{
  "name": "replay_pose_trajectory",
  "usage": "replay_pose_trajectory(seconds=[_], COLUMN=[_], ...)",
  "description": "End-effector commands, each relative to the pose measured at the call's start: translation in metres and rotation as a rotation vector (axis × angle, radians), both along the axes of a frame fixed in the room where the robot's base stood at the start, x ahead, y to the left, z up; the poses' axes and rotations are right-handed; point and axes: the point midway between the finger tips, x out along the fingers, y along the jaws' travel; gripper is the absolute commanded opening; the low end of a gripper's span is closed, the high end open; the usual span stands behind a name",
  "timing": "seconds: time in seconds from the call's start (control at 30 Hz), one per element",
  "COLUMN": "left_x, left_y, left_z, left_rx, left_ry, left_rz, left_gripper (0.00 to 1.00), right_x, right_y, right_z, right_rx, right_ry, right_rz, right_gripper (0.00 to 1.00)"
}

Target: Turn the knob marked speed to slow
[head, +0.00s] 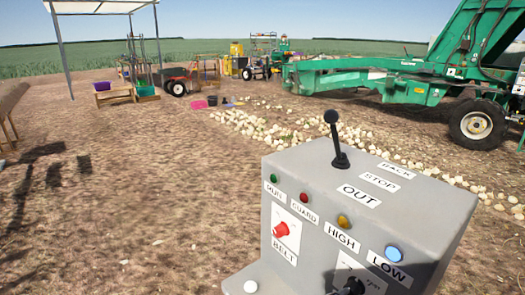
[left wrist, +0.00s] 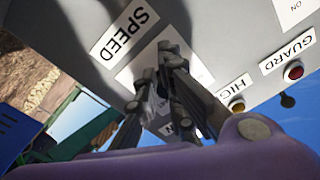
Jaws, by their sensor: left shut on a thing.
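The grey control box (head: 330,200) stands at the lower right of the head view. Its SPEED label (left wrist: 124,33) shows in the left wrist view, beside a white dial plate (left wrist: 200,70). My left gripper (left wrist: 172,62) is at that plate, its fingers close together and shut on the speed knob, which they hide. The knob's pointing direction cannot be read. In the head view, part of the dial plate (head: 372,274) shows at the bottom edge with a dark shape in front, which I cannot tell as knob or fingertip. My right gripper is not in view.
The box also carries a red BELT knob (head: 281,230), a black lever (head: 336,140) on top, and several lamps, including the lit-looking blue LOW lamp (head: 393,253). A green machine (head: 400,80) and scattered onions (head: 300,135) lie behind. Bare ground is open at left.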

Motion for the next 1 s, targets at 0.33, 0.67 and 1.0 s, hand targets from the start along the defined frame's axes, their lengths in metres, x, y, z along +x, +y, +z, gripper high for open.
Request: replay_pose_trajectory(seconds=[0.33, 0.67, 1.0], left_x=[-0.025, -0.040, -0.039], left_y=[0.025, 0.045, 0.046], left_z=[-0.009, -0.007, -0.010], left_rx=[0.015, 0.010, 0.009], left_ry=[0.013, 0.012, 0.020], left_rz=[-0.010, -0.009, -0.002], left_gripper=[0.00, 0.00, 0.00], right_x=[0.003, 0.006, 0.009], right_y=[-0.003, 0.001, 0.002], right_z=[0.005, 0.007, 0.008], right_rx=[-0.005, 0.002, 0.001], right_ry=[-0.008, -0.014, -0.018], right_rz=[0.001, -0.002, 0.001], right_gripper=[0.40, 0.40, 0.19])
